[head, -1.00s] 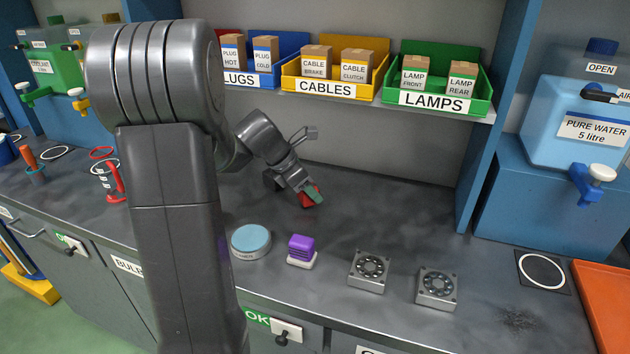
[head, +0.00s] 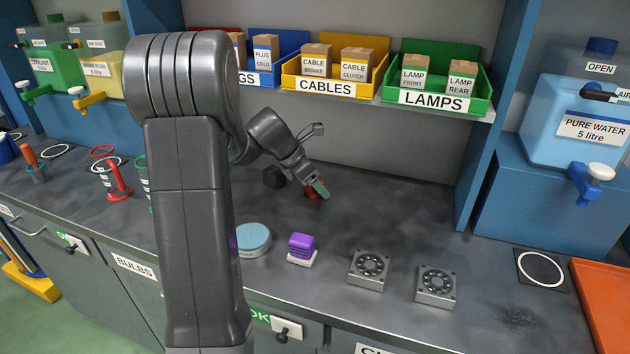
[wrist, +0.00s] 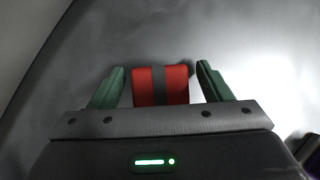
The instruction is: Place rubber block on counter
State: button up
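A red block with a dark grey band (wrist: 161,85) sits between the two green fingers of my gripper (wrist: 160,88) in the wrist view. A narrow gap shows on each side of it, so my gripper is open around it. In the head view, my gripper (head: 318,189) is low over the back of the grey counter (head: 400,210), and the red block (head: 311,195) shows partly behind a green finger. It looks to be at the counter surface, but the contact is hidden. I cannot tell for certain that it is rubber.
A dark block (head: 273,177) stands left of my gripper. Nearer the front are a blue round tin (head: 254,238), a purple block on a white base (head: 302,248) and two grey square fan-like units (head: 369,268). Labelled bins (head: 436,100) sit on the shelf above. Counter right of my gripper is clear.

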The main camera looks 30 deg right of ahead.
jog(key=shift+w+a+r, duration=0.1)
jog(key=shift+a+r, duration=0.15)
jog(key=shift+r, duration=0.35)
jog(key=v, duration=0.3)
jog(key=shift+a+r, duration=0.1)
jog(key=shift+r, duration=0.15)
jog(key=a, duration=0.4)
jog(key=w+a, duration=0.1)
jog(key=a, duration=0.7)
jog(key=shift+w+a+r, duration=0.15)
jog(key=shift+w, duration=0.15)
jog(key=d, duration=0.3)
jog(key=s+d, duration=0.1)
jog(key=d, duration=0.7)
jog(key=shift+s+d, duration=0.25)
jog(key=shift+s, duration=0.05)
jog(key=x, duration=0.5)
jog(key=shift+d, duration=0.25)
